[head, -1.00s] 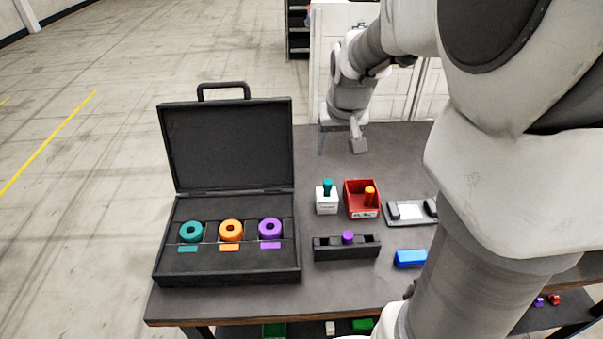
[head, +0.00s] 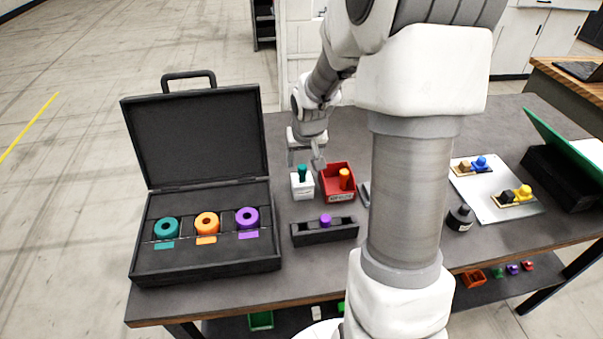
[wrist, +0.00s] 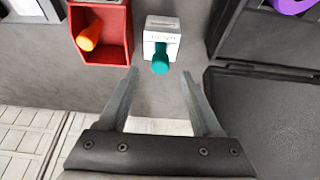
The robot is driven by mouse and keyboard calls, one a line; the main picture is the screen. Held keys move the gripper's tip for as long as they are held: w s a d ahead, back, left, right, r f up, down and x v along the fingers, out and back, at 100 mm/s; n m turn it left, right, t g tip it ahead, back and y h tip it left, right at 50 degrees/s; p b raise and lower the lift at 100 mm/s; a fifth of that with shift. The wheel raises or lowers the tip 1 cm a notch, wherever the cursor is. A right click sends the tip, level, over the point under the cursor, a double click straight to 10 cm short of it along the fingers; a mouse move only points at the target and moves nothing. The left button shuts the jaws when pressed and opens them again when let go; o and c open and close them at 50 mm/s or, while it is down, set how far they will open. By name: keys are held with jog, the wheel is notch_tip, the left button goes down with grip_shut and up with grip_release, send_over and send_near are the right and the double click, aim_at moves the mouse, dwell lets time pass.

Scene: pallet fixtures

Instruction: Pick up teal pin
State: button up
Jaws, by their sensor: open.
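The teal pin (head: 302,173) stands upright in a small white block (head: 303,190) on the dark table, left of the red bin. In the wrist view the teal pin (wrist: 160,60) and white block (wrist: 162,30) are ahead of my fingers, between their lines. My gripper (wrist: 158,75) is open and empty, with its fingertips just short of the pin. In the head view my gripper (head: 306,160) is beside and slightly behind the pin, and its fingers are partly hard to make out.
A red bin (head: 338,196) holding an orange pin (head: 344,178) is right of the block. A black holder (head: 324,232) with a purple pin (head: 325,220) is in front. An open black case (head: 205,265) with teal, orange and purple rings is at left.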

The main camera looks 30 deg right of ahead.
aim_at(302, 167)
jog(key=x, duration=0.4)
jog(key=shift+f, duration=0.25)
grip_shut()
